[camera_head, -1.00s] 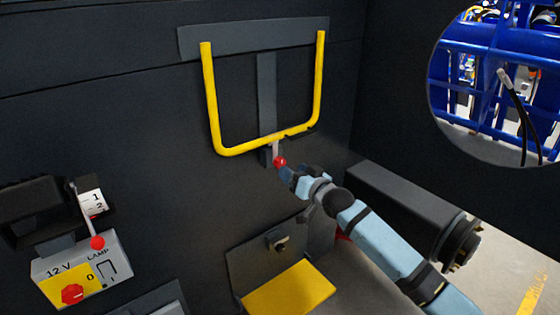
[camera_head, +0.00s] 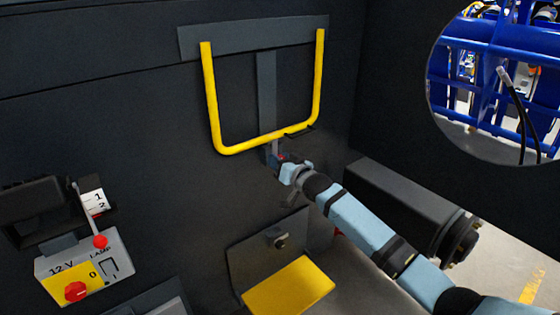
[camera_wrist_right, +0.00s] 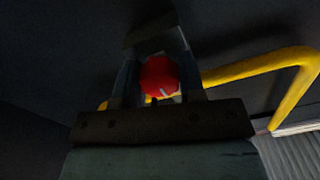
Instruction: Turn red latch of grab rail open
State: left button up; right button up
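The yellow U-shaped grab rail (camera_head: 212,105) is on the dark wall in the head view, with its crossbar at the bottom. In the head view, my right gripper (camera_head: 279,160) is just under the rail's crossbar and hides most of the knob. My left gripper is out of view.
A yellow step (camera_head: 290,285) is on the wall below the latch. A 12 V lamp box (camera_head: 118,262) with red knobs is at the lower left. A dark beam (camera_head: 400,205) juts out at the right, behind my right arm. A round opening shows blue framework.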

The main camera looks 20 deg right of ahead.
jog(key=shift+n, duration=0.5)
jog(key=n, duration=0.3)
jog(key=shift+n, duration=0.4)
jog(key=n, duration=0.4)
jog(key=shift+n, duration=0.3)
jog(key=n, duration=0.4)
jog(key=shift+a, duration=0.1)
jog(key=shift+f+n, duration=0.1)
jog(key=shift+n, duration=2.1)
jog(key=o, duration=0.9)
jog(key=shift+o, duration=0.2)
jog(key=shift+s, duration=0.1)
